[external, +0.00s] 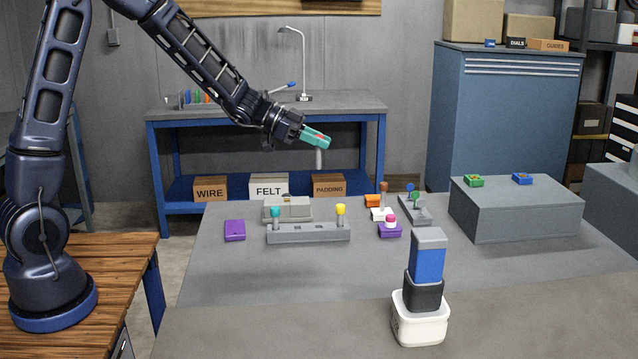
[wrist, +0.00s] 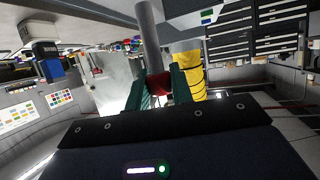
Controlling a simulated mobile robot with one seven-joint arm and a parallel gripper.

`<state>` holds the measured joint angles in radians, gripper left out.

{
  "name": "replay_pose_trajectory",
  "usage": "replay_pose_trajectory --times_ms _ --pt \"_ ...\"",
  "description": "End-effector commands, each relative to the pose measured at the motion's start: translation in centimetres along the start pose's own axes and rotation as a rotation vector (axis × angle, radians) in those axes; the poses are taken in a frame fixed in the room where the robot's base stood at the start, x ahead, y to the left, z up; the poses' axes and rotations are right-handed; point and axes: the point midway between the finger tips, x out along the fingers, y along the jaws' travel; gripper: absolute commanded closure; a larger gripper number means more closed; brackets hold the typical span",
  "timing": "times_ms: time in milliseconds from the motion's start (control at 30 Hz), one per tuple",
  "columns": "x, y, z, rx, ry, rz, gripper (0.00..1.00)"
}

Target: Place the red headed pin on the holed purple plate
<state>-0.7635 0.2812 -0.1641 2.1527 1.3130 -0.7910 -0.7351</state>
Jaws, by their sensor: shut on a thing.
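My gripper (external: 317,138) has teal fingers and is shut on the red headed pin, high above the far edge of the grey table. The pin's grey shaft (external: 319,158) hangs down below the fingers, close to upright. In the wrist view its red head (wrist: 159,86) sits between the fingertips, with the shaft (wrist: 148,35) reaching away. A flat purple plate (external: 235,231) lies at the table's left, below and left of my gripper; its hole is too small to make out.
A grey rack (external: 308,234) holds a teal-headed and a yellow-headed pin. A grey fixture (external: 288,207) stands behind it. A white bin (external: 420,328) with a blue and black stack (external: 428,262) stands at the front. A grey block (external: 520,212) stands right. The left front tabletop is clear.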

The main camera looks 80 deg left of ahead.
Motion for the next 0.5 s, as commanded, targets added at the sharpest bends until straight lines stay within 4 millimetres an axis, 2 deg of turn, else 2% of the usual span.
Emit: replay_pose_trajectory --times_ms 133,233,367,500 --pt "-1.6 -0.4 -0.2 0.010 0.000 0.019 1.00" --pt "-4.2 -1.0 0.5 0.026 0.000 0.057 1.00" --pt "-9.1 -1.3 2.2 0.059 0.000 0.137 1.00" --pt "-14.5 -0.8 4.2 0.095 -0.001 0.228 1.00"
